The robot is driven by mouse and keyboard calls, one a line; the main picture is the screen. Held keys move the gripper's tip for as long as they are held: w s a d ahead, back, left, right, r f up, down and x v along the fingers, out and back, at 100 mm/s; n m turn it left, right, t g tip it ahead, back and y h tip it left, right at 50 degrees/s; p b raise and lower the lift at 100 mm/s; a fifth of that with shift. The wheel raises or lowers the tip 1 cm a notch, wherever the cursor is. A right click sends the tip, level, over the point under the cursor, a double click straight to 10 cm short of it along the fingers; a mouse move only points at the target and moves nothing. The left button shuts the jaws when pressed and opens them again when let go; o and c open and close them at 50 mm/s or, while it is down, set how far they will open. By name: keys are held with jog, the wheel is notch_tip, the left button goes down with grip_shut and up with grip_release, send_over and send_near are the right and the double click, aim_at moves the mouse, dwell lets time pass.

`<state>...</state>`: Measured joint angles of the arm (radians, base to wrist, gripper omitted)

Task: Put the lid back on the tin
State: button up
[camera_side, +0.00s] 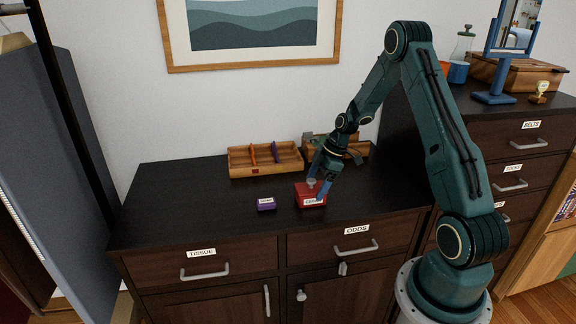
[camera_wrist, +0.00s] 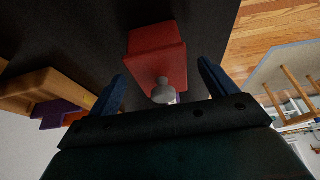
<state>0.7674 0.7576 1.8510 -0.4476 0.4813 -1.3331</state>
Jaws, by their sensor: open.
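A red tin (camera_side: 312,198) with a white label stands on the dark dresser top. A grey round knob (camera_side: 311,182) shows at its top, so the lid appears to be on the tin; I cannot tell whether it is fully seated. In the wrist view the red tin (camera_wrist: 155,45) and the grey knob (camera_wrist: 163,93) lie between my blue fingers. My gripper (camera_side: 318,184) is open at the tin, with one finger on each side of the knob (camera_wrist: 162,70). The fingers look apart from the knob. In the side view one finger hides part of the tin's right side.
A small purple labelled box (camera_side: 266,204) stands left of the tin. A wooden divided tray (camera_side: 265,171) with orange and purple dividers is behind. Another wooden holder (camera_side: 356,150) stands behind my gripper. The dresser's left top (camera_side: 170,205) is clear.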

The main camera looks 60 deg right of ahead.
jog(key=shift+r, duration=0.1)
jog(key=v, duration=1.3)
jog(key=shift+r, duration=0.3)
jog(key=shift+s+d, duration=0.1)
jog(key=s+a+r+m+h, duration=0.1)
jog(key=s+a+r+m, duration=0.1)
jog(key=a+r, duration=0.55)
jog(key=s+a+r+m+h, duration=0.15)
jog(key=a+r, duration=0.35)
jog(key=a, duration=0.5)
jog(key=s+a+r+m+t, duration=0.1)
jog(key=s+a+m, duration=0.1)
jog(key=s+a, duration=0.3)
jog(key=s+a+r+m+t, duration=0.1)
jog(key=s+a+m, duration=0.2)
jog(key=s, duration=0.7)
jog(key=shift+a+h, duration=0.35)
jog(key=shift+a, duration=0.85)
